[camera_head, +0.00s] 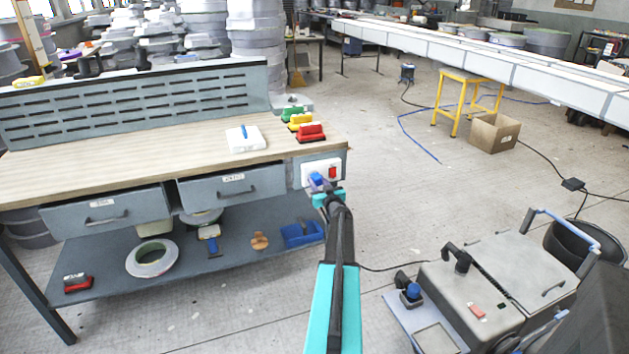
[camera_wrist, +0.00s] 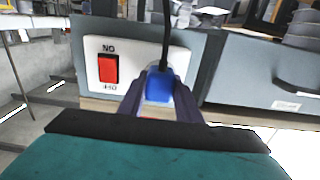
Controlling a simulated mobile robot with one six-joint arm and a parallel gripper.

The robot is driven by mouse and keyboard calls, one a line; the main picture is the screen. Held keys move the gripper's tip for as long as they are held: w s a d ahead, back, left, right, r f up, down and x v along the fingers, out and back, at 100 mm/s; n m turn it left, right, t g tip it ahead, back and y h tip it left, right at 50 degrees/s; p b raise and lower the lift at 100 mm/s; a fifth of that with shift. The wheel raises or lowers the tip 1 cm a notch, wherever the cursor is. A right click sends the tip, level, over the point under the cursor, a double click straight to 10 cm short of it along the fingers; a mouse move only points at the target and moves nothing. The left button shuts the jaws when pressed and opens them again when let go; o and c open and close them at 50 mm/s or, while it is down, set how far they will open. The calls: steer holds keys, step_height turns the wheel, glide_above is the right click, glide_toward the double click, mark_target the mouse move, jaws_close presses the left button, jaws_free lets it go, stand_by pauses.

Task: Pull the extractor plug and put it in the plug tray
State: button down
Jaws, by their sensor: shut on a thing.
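The blue extractor plug (camera_wrist: 160,87) is between the two fingers of my gripper (camera_wrist: 160,97), which is shut on it. A dark cord rises from the plug in the wrist view. The plug is in front of the white switch panel (camera_wrist: 134,62); I cannot tell whether it is still seated. In the head view, my gripper (camera_head: 322,190) is at the panel on the bench's right front corner. A cable runs along the floor to the grey extractor (camera_head: 500,260) at right. A blue open tray (camera_head: 302,234) is on the bench's lower shelf; no label identifies it as the plug tray.
The red switch (camera_wrist: 108,69) is beside the plug. Green, yellow and red-handled items (camera_head: 311,132) and a white pad (camera_head: 245,139) are on the bench top. A cardboard box (camera_head: 494,133) and yellow stool (camera_head: 455,97) stand farther back. Floor between bench and extractor is mostly clear.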

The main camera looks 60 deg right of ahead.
mark_target(318, 183)
steer(key=shift+p+v, duration=0.85)
steer(key=shift+v, duration=1.85)
steer(key=shift+w, duration=0.1)
steer(key=w+a+r+n+t+y, duration=0.1)
steer(key=w+a+r+n+y, duration=0.4)
steer(key=a, duration=0.8)
steer(key=w+a+n+t+y, duration=0.1)
steer(key=w+a+y, duration=0.3)
steer(key=w+a, duration=0.6)
steer(key=w+a+r+n+t+y, duration=0.1)
steer(key=w+a+r+n+y, duration=0.25)
steer(key=a, duration=1.15)
steer(key=s+a+r+n+g+y, duration=0.1)
steer(key=a+n+g+y, duration=0.1)
steer(key=a, duration=1.1)
steer(key=s+a+r+n+g+y, duration=0.1)
steer(key=a+y, duration=0.5)
steer(key=a, duration=0.7)
steer(key=s+a+n+g+y, duration=0.3)
steer(key=a+n+g+y, duration=0.1)
steer(key=a, duration=1)
steer(key=shift+r+n+y, duration=0.4)
steer(key=shift+n+y, duration=0.05)
steer(key=shift+n, duration=0.4)
